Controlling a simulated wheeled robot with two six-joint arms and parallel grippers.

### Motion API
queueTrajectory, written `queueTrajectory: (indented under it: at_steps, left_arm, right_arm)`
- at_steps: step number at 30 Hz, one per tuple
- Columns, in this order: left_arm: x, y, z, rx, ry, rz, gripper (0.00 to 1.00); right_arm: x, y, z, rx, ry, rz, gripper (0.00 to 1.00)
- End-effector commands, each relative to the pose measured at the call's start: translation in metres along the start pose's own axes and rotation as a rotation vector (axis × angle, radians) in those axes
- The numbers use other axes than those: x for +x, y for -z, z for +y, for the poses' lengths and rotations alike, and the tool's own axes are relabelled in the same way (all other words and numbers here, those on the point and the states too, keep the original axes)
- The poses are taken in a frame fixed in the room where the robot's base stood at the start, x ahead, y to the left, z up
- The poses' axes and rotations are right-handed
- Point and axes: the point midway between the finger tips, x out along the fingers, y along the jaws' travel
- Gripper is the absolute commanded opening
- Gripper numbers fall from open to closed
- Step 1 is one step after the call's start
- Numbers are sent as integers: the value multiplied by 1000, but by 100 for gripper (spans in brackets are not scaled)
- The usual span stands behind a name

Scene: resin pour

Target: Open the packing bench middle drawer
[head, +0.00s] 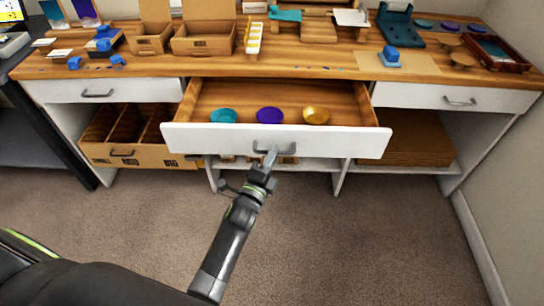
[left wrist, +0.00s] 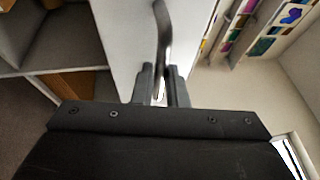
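The middle drawer (head: 200,141) of the packing bench (head: 330,77) is pulled well out, with its wooden inside showing. A teal disc (head: 223,115), a purple disc (head: 270,115) and a gold disc (head: 316,115) lie in it. My left gripper (head: 270,158) is at the grey bar handle (head: 288,149) on the white drawer front. In the left wrist view, the handle (left wrist: 164,30) runs down between the two fingers of the gripper (left wrist: 162,88), which are closed around it. My right gripper is in neither view.
Closed drawers sit on the left (head: 105,90) and right (head: 455,97). A cardboard box (head: 140,154) stands on the lower shelf at left, flat brown sheets (head: 405,150) at right. Small boxes and blue parts crowd the benchtop. The carpet (head: 350,240) in front is clear.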

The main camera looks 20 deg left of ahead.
Motion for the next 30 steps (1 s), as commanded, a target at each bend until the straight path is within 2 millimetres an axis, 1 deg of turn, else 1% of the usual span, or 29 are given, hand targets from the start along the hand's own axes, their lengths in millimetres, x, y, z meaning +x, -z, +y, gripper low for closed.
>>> queueTrajectory:
  at_steps: [1,4,12,16,20,27,30]
  left_arm:
    - [0,0,0,0,-1,0,20]
    - [0,0,0,0,0,0,32]
    - [0,0,0,0,0,0,32]
    - [-7,0,0,0,0,0,32]
    - [-26,0,0,-1,-4,-2,32]
    - [-78,0,1,-1,-4,-2,32]
    - [-100,0,1,-1,-4,-2,32]
  right_arm:
    - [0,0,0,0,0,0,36]
    - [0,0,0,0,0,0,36]
    - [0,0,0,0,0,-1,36]
    - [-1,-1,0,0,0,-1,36]
    - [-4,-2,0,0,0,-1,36]
    - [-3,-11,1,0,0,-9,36]
    - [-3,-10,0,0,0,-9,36]
